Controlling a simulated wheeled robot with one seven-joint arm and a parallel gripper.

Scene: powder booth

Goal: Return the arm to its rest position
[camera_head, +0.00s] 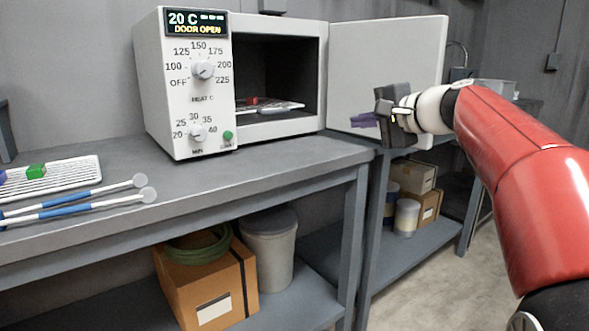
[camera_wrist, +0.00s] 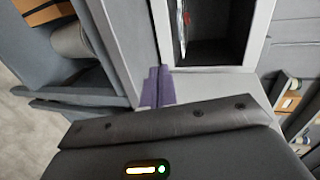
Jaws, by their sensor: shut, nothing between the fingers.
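My gripper (camera_head: 364,120) is at the end of my red arm, in front of the open oven door (camera_head: 425,60) at the upper right. Its purple fingers are shut together and empty, pointing left. The fingers also show in the wrist view (camera_wrist: 157,88), close together near the middle. The wrist view is tilted, with the oven opening (camera_wrist: 205,40) at the top. Whether the gripper touches the door cannot be told, but a gap to the oven body shows.
The white oven (camera_head: 183,90) reads 20 C, DOOR OPEN. Inside lies a tray (camera_head: 285,106) with a red item. At left are a white rack (camera_head: 70,178) with a green block (camera_head: 36,171) and two blue-handled tools (camera_head: 85,195) on the bench (camera_head: 270,165). Boxes and buckets stand below.

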